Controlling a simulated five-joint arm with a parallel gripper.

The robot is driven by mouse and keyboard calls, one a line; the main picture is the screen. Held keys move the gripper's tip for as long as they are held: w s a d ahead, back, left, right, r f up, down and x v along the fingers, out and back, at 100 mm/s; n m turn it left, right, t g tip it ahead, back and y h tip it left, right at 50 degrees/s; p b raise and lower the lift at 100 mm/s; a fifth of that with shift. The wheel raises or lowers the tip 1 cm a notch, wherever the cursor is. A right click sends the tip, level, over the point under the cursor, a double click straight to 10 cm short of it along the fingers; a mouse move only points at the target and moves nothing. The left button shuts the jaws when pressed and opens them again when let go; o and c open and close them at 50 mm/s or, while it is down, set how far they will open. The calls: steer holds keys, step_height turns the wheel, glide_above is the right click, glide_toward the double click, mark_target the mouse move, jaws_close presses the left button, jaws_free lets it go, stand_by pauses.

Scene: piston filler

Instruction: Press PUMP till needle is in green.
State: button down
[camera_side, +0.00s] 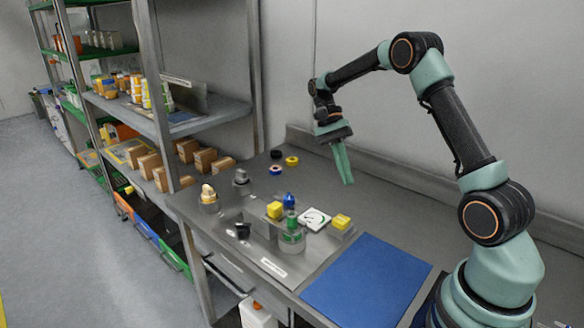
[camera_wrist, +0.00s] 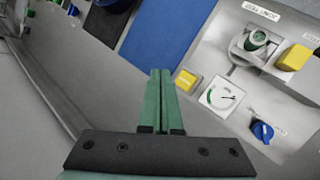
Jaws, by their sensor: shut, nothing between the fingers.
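The filler panel lies on the bench with a square white gauge (camera_side: 314,219), also in the wrist view (camera_wrist: 219,95). A green arc shows on its dial; the needle's exact position is too small to tell. A square yellow button (camera_side: 341,221) sits beside the gauge, also in the wrist view (camera_wrist: 187,80). No PUMP label is readable. A blue knob (camera_side: 289,200), a yellow block (camera_side: 275,210) and a green-topped cylinder (camera_side: 292,231) share the panel. My gripper (camera_side: 347,181) is shut and empty, above and behind the panel, apart from everything. Its green fingers (camera_wrist: 161,72) point toward the button's side.
A blue mat (camera_side: 366,282) lies in front of the panel. Small coloured rings (camera_side: 276,170) lie at the back of the bench. A grey-black fitting (camera_side: 242,231) and a cream-topped one (camera_side: 209,196) stand at the left. Shelves (camera_side: 160,120) stand further left. The back right bench is clear.

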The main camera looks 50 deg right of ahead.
glide_toward(344, 221)
steer(key=shift+s+r+x, duration=0.15)
steer(key=shift+x, duration=0.75)
steer(key=shift+s+r+x, duration=0.1)
steer(key=shift+s+x, duration=0.1)
steer(key=shift+x, duration=0.7)
steer(key=shift+s+r+x, duration=0.15)
steer(key=shift+x, duration=0.8)
steer(key=shift+a, duration=0.15)
steer(key=shift+f, duration=0.4)
steer(key=shift+f, duration=0.85)
stand_by(0.8)
steer(key=shift+r, duration=1.25)
steer(key=shift+r, duration=2.55)
